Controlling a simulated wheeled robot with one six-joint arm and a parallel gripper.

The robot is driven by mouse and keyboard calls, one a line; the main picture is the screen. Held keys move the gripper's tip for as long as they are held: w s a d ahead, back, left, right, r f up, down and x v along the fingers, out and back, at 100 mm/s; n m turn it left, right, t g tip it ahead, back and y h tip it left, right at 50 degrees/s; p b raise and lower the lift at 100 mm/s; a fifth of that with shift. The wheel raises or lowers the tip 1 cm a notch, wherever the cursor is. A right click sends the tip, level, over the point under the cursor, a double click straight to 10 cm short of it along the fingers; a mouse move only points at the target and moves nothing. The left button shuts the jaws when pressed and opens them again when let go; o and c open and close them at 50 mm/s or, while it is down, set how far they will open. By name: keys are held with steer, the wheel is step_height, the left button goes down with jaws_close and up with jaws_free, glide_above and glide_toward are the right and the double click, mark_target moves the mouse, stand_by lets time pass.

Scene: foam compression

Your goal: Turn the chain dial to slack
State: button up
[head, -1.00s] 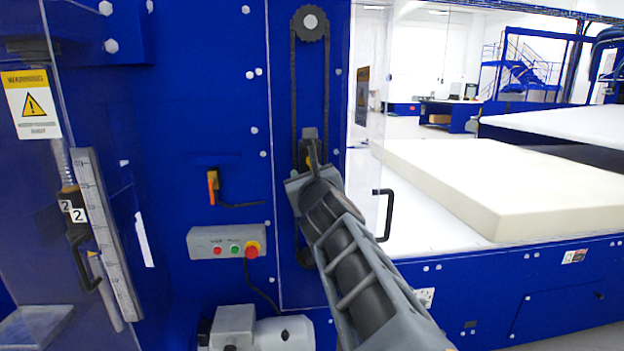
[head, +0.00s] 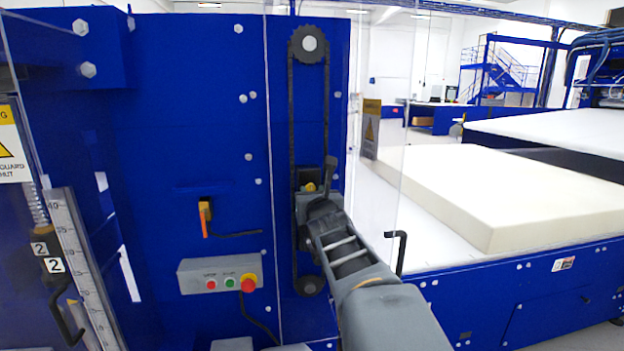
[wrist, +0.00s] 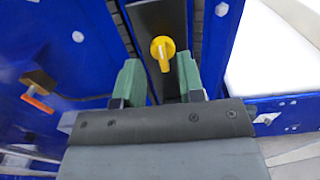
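The chain dial is a small yellow knob (wrist: 162,50) on a dark plate, seen between and beyond my fingertips in the wrist view. In the head view the yellow knob (head: 310,187) shows small on the chain drive, just above my gripper. My gripper (wrist: 159,78) has two green fingers spread apart, with nothing between them. The knob appears ahead of the fingertips, not clasped. In the head view my gripper (head: 320,190) is in front of the chain run and hides part of it. I cannot read any dial marking.
The chain runs from an upper sprocket (head: 309,44) to a lower one (head: 308,284) on a blue panel. A control box (head: 220,273) with buttons and an orange-handled switch (head: 205,217) are to the left. A black handle (head: 398,250) and foam block (head: 500,195) are to the right.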

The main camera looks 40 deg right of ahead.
steer(key=shift+p+x, duration=0.4)
steer(key=shift+x, duration=0.65)
steer(key=shift+s+d, duration=0.1)
steer(key=shift+c, duration=0.7)
jaws_close()
